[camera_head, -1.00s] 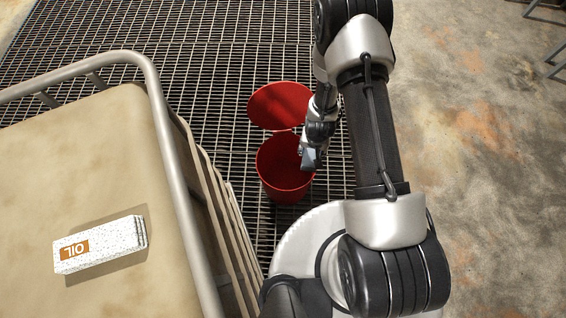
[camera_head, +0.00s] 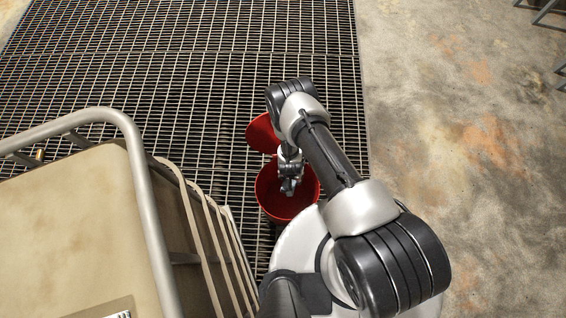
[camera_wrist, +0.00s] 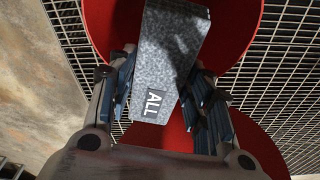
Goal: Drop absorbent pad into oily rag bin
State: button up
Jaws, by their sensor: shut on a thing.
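The oily rag bin (camera_head: 314,190) is a round red bin standing open on the floor grating, with its red lid (camera_head: 259,134) tipped back on the far side. My gripper (camera_head: 289,190) is over the bin's opening, pointing down. In the wrist view my gripper (camera_wrist: 165,88) is shut on a grey speckled absorbent pad (camera_wrist: 168,50) with a dark label reading "ALL". The pad stands out past the fingers, with the red bin (camera_wrist: 103,22) behind it. The pad's depth relative to the rim is unclear, and my gripper mostly hides it in the head view.
A beige-topped cart (camera_head: 65,230) with a grey tube rail (camera_head: 140,190) stands close left of the bin. A partly cut-off white item with dark marks (camera_head: 118,314) shows at the bottom edge. Grating (camera_head: 190,70) lies beyond; bare concrete (camera_head: 455,130) is open at right.

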jog(key=shift+s+f+b, duration=0.2)
jog(key=shift+f+b, duration=0.3)
jog(key=shift+f, duration=0.15)
notch_tip(320, 180, down, 4)
jog(key=b, duration=0.3)
jog(key=shift+f, duration=0.25)
jog(key=o, duration=1.1)
jog(key=shift+r, duration=0.1)
jog(key=r, duration=0.4)
jog(key=s+r, duration=0.1)
jog(key=r, duration=0.6)
jog(key=shift+s+a+r, duration=0.25)
jog(key=shift+s+r, duration=0.1)
jog(key=shift+r, duration=0.05)
